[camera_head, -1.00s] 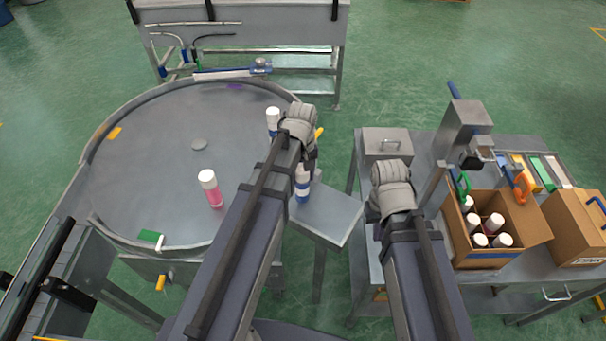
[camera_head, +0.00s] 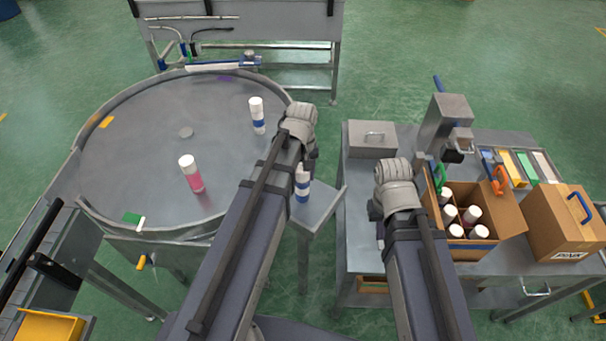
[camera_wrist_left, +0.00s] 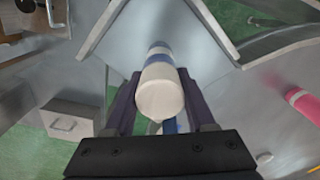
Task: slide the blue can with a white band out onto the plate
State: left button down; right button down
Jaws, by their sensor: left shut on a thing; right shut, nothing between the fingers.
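The blue can with a white band (camera_head: 302,188) stands at the end of the grey plate (camera_head: 318,212) by the round table. My left gripper (camera_head: 306,168) is shut on it near its upper part; my arm hides part of both. In the left wrist view its white cap (camera_wrist_left: 160,92) faces the camera between the fingers, with its blue and white body beyond. Whether its base fully touches the plate is unclear. My right gripper (camera_head: 379,220) is shut and empty over the bench's left side, its fingers mostly hidden by its wrist.
The right bench (camera_head: 358,262) carries an open carton (camera_head: 508,222) of cans, a closed carton (camera_head: 565,225), a metal box (camera_head: 372,138) and a press (camera_head: 447,115).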

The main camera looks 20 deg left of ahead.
pick_arm(q)
jog(key=shift+c, duration=0.8)
grip_release()
notch_tip(320, 180, up, 8)
jog(key=p, duration=0.8)
jog(key=shift+s+f, duration=0.1)
jog(key=shift+f, duration=0.05)
